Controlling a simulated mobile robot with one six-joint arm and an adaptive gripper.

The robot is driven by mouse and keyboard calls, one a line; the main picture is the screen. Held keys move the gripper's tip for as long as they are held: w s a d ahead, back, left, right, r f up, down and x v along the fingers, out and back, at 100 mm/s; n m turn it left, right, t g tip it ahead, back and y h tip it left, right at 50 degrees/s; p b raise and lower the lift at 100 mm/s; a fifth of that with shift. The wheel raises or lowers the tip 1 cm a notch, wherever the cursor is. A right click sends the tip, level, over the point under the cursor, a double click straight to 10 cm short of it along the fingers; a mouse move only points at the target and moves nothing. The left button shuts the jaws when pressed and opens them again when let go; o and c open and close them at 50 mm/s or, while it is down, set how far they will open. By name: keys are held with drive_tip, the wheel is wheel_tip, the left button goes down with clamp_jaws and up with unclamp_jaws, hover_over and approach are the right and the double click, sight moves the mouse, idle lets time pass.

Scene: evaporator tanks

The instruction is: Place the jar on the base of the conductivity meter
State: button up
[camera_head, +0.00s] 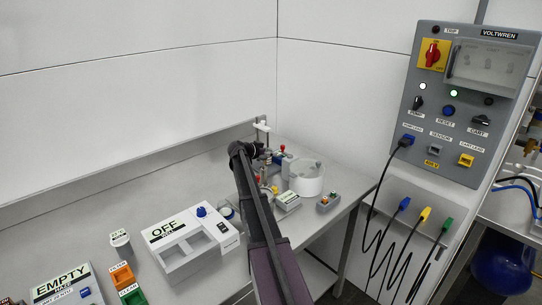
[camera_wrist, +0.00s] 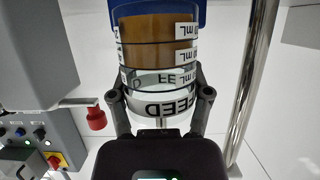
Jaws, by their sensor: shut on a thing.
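In the wrist view a clear jar (camera_wrist: 158,78) with a FEED label and volume marks holds brown liquid at the blue end of the picture. My gripper (camera_wrist: 158,96) is shut on the jar, with one finger on each side of it. In the head view my arm hides the jar and most of my gripper. No device there is readably labelled as the conductivity meter.
A white OFF unit (camera_head: 187,242), an EMPTY box (camera_head: 66,287), and orange (camera_head: 122,275) and green (camera_head: 133,297) blocks stand at the left. A white round vessel (camera_head: 307,178) is right of my arm. A control panel (camera_head: 465,105) with hanging cables is at the right.

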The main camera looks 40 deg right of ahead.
drive_tip(key=shift+d+f+b, duration=0.3)
drive_tip(key=shift+f+b, duration=0.5)
drive_tip(key=shift+f, duration=0.15)
drive_tip(key=o, duration=1.3)
drive_tip(key=shift+r, duration=0.25)
drive_tip(key=w+p+v, duration=0.1)
drive_tip(key=p+v, duration=0.3)
drive_tip(key=v, duration=0.8)
drive_tip(key=shift+s+p, duration=0.35)
drive_tip(key=shift+s, duration=0.1)
